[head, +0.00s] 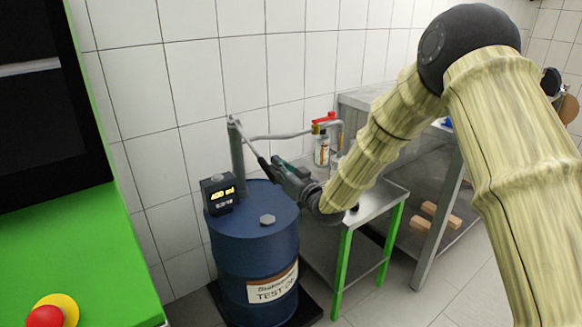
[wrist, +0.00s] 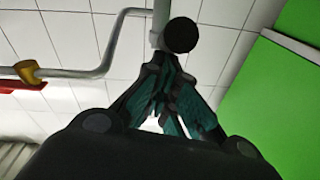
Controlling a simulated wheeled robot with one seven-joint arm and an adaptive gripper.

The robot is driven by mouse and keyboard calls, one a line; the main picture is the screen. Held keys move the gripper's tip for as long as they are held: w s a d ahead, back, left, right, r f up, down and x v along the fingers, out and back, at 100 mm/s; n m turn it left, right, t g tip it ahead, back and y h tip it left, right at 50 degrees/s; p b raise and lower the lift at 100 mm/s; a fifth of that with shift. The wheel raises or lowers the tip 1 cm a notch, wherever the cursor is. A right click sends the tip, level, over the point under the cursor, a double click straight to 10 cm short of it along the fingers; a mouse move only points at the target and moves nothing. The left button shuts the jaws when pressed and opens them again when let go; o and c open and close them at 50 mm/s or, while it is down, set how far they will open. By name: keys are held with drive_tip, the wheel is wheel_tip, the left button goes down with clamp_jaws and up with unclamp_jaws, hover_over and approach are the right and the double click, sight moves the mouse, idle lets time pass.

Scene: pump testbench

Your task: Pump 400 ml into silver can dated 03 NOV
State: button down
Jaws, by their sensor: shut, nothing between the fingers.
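My gripper (head: 278,168) is shut and empty at the black handle of the hand pump (head: 238,150) on the blue drum (head: 255,245). In the wrist view the fingertips (wrist: 172,62) meet just below the round black handle end (wrist: 181,35); whether they touch it I cannot tell. A black display (head: 220,194) on the drum shows yellow digits that appear to read 400 ml; its smaller line is unclear. A silvery can (head: 321,150) with a pale label stands on the small table under the outlet pipe. Its date is too small to read. My arm hides part of the table.
The outlet pipe (head: 275,135) carries a red and yellow valve (head: 324,121), seen also in the wrist view (wrist: 27,72). The small table (head: 375,205) has green legs. A steel bench (head: 365,100) stands behind. A red button (head: 45,316) sits on the green cabinet at left.

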drive_tip(key=shift+a+f, duration=0.1)
drive_tip(key=shift+f, duration=0.45)
drive_tip(key=shift+f+b, duration=0.2)
drive_tip(key=shift+b, duration=0.1)
drive_tip(key=shift+s+f, duration=0.1)
drive_tip(key=shift+f, duration=0.15)
wheel_tip(320, 180, up, 5)
drive_tip(key=d+p, duration=0.2)
drive_tip(key=p, duration=0.1)
drive_tip(key=b+v, duration=0.1)
drive_tip(key=v, duration=0.9)
drive_tip(key=shift+s+f, duration=0.15)
drive_tip(key=shift+f, duration=0.25)
drive_tip(key=shift+a+f, duration=0.1)
drive_tip(key=shift+a, duration=0.05)
